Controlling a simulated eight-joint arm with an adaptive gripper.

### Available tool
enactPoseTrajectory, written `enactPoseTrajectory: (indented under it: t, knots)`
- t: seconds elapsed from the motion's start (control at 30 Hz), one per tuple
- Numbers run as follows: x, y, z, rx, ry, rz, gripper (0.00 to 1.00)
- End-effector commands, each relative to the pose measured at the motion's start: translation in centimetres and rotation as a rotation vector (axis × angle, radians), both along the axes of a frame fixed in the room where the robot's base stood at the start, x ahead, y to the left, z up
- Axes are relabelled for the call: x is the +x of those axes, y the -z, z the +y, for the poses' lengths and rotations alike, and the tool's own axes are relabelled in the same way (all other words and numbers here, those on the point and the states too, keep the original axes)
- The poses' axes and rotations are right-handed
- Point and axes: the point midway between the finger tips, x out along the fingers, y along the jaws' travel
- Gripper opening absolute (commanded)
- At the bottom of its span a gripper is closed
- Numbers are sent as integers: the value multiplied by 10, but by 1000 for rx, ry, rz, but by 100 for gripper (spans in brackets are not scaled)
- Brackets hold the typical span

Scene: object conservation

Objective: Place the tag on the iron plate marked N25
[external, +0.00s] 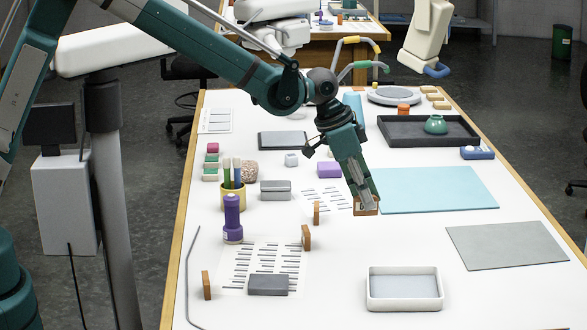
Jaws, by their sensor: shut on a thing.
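My gripper (363,203) points down over the middle of the white table. It is shut on a small brown wooden piece (372,211), which looks like the tag; the fingers hide part of it. Whether the piece touches the table is unclear. No N25 marking is legible. Grey plate-like things in view are a dark block (268,285) on a printed sheet at front left, a grey stack (275,190) left of my gripper, a dark flat slab (283,140) farther back, and a thin grey sheet (507,246) at right. I cannot tell which is the iron plate.
Small brown upright pieces (307,237) stand left of my gripper. A purple cylinder (233,218) and a yellow pen cup (233,195) stand at left. A white tray (405,303) lies in front, a light-blue mat (440,190) at right. Table between my gripper and the white tray is clear.

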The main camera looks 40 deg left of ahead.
Motion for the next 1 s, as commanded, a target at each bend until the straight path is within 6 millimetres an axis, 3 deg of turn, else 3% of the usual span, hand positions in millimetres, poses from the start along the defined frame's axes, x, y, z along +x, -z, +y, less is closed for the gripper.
enactPoseTrajectory:
  t: [0.17, 0.37, 1.0]
  knots:
    - [-10, -2, 1, 1, 13, 1, 1]
    - [-39, -7, 4, 1, 54, 3, 1]
    - [-199, -23, 34, 2, 279, 5, 1]
